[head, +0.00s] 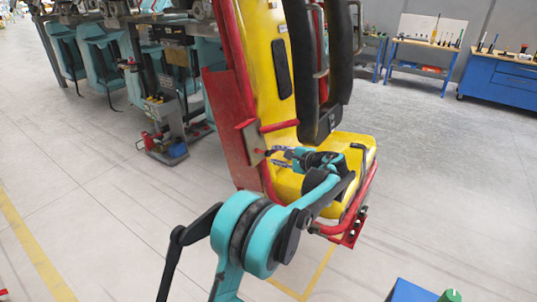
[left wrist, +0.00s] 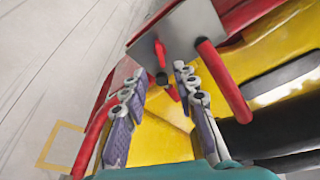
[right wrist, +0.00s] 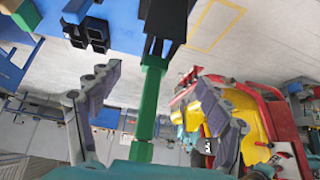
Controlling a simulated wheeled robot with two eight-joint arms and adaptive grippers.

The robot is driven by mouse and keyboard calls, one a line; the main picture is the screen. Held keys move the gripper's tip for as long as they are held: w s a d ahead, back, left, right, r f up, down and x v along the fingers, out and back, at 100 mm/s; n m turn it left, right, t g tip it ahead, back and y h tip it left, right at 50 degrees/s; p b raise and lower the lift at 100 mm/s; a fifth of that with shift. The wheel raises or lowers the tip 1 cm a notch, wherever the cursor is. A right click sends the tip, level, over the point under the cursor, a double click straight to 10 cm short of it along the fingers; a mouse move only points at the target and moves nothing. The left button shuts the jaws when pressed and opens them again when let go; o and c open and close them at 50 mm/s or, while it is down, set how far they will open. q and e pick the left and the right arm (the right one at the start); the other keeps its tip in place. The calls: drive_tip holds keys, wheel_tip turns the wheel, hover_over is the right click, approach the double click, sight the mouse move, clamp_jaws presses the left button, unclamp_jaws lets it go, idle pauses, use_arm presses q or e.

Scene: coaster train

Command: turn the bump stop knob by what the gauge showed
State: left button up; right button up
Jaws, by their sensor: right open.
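A yellow coaster seat (head: 262,65) with a red frame stands in the middle of the head view. A grey plate (head: 253,143) is fixed to its side. In the left wrist view the plate (left wrist: 178,30) carries a small red knob-like part (left wrist: 172,92) and a dark stub. My left gripper (head: 275,156) is open at the plate, with its fingers (left wrist: 158,74) either side of the red part; contact cannot be told. My right gripper (right wrist: 158,76) is open, and a green-handled tool (right wrist: 147,105) with a black end shows between its fingers, apparently apart from them. No gauge reading is legible.
A blue surface (head: 408,292) with a green-topped item (head: 450,296) is at the bottom right. Teal seats (head: 100,65) and a tool stand (head: 165,130) are at the left. Blue workbenches (head: 500,78) are at the back right. Floor around the seat is open.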

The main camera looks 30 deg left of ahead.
use_arm(q)
drive_tip(key=shift+v, duration=1.35)
